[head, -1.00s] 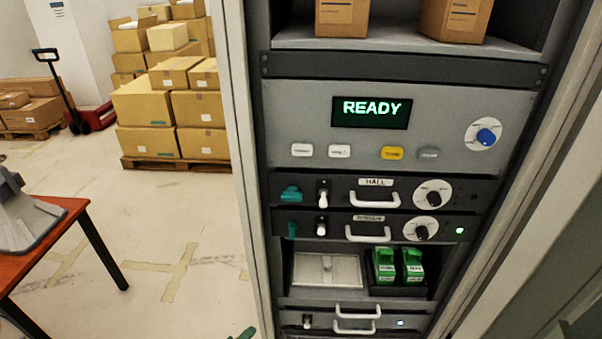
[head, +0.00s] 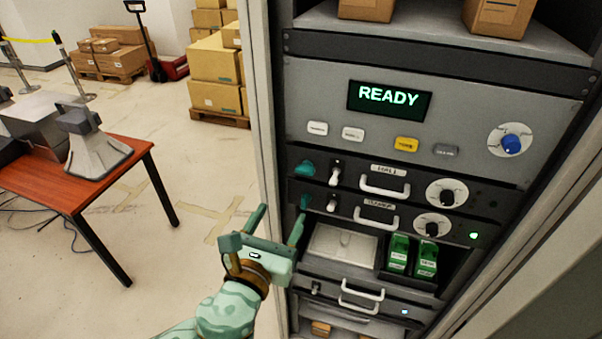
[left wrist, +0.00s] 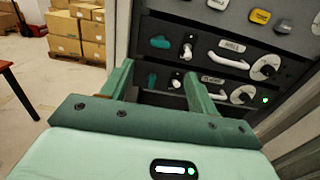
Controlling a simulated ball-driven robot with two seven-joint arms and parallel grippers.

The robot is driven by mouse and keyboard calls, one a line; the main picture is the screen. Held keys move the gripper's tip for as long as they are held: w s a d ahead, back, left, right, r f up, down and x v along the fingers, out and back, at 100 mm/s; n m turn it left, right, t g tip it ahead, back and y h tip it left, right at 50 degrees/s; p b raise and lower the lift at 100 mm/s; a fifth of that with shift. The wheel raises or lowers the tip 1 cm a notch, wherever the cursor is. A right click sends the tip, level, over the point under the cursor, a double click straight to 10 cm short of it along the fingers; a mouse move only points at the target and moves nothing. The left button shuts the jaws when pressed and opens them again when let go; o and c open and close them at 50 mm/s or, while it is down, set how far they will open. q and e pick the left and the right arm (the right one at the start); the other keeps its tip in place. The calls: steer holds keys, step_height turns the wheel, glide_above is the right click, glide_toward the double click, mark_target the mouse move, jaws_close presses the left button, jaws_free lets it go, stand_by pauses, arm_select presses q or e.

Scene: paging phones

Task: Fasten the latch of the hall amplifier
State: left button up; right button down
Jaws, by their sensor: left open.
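The hall amplifier (head: 418,187) is a dark rack unit labelled HALL, with a white handle, a toggle switch and a round knob. Its teal latch (head: 304,168) is at the unit's left end and lies roughly sideways; it also shows in the left wrist view (left wrist: 160,42). The unit below has a similar teal latch (head: 304,202), standing upright. My left gripper (head: 280,214) is open and empty, in front of the rack's left edge, below the hall latch and apart from it. Its two fingers also show in the left wrist view (left wrist: 158,70). My right gripper is out of view.
A grey panel above has a READY display (head: 389,101) and several buttons. Below are a shelf with green modules (head: 412,256) and a lower unit. The rack's pale frame post (head: 259,120) stands left of the latches. A red table (head: 120,165) stands at left, with clear floor between.

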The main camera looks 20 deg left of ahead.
mark_target(303, 171)
arm_select(q)
steer(key=w, duration=0.6)
steer(key=w+p, duration=0.1)
steer(key=w, duration=0.4)
steer(key=shift+w+d, duration=0.2)
steer(key=shift+w, duration=0.2)
steer(key=shift+w+d, duration=0.15)
steer(key=shift+w, duration=0.5)
steer(key=c, duration=1)
